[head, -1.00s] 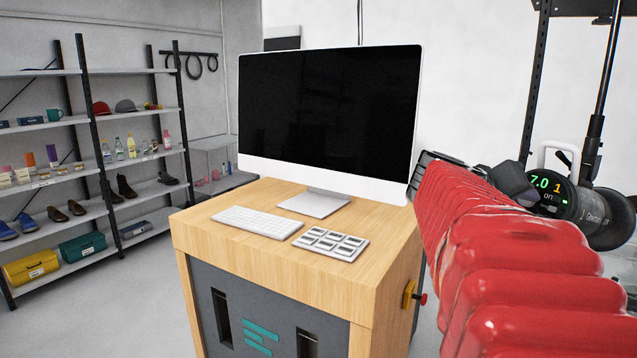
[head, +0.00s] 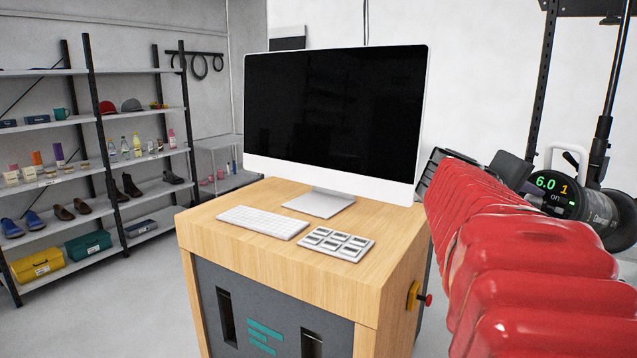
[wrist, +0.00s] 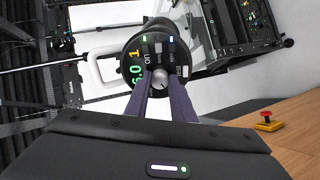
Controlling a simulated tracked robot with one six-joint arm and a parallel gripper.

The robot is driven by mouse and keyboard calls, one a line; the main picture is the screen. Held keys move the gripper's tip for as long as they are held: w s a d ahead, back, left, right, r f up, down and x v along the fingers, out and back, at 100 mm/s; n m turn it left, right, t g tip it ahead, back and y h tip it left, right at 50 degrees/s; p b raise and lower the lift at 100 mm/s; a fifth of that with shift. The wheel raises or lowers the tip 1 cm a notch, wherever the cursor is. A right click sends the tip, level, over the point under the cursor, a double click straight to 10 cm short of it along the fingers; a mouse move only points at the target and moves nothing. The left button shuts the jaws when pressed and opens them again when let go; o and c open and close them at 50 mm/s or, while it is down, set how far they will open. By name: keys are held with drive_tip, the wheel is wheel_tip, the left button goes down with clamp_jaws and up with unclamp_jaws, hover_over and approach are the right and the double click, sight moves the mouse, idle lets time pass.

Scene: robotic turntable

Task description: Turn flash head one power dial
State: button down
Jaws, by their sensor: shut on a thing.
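The flash head (head: 587,213) is a dark cylinder on a stand at the right of the head view. Its round display (head: 553,195) reads 6.0, 1 and "on". In the wrist view the flash head's back panel (wrist: 143,55) faces me, with its digits rotated. The small grey power dial (wrist: 160,79) sits near the lower middle of that panel. My gripper (wrist: 161,86) is shut on the dial, one dark finger on each side. In the head view my red arm hides the dial and most of my gripper.
A wooden-topped cabinet (head: 290,264) with a monitor (head: 335,110), keyboard (head: 262,222) and grey button pad (head: 333,244) stands left of my arm. A red knob on yellow (head: 420,297) juts from its right side. Shelves (head: 100,125) stand far left; floor between is clear.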

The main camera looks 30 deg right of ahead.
drive_tip(key=n, duration=0.5)
drive_tip(key=shift+s+d, duration=0.1)
drive_tip(key=shift+f+n, duration=0.15)
drive_tip(key=shift+n, duration=0.15)
drive_tip(key=c, duration=1.5)
unclamp_jaws()
drive_tip(key=v, duration=1.4)
drive_tip(key=shift+d+r, duration=0.15)
drive_tip(key=shift+r, duration=0.1)
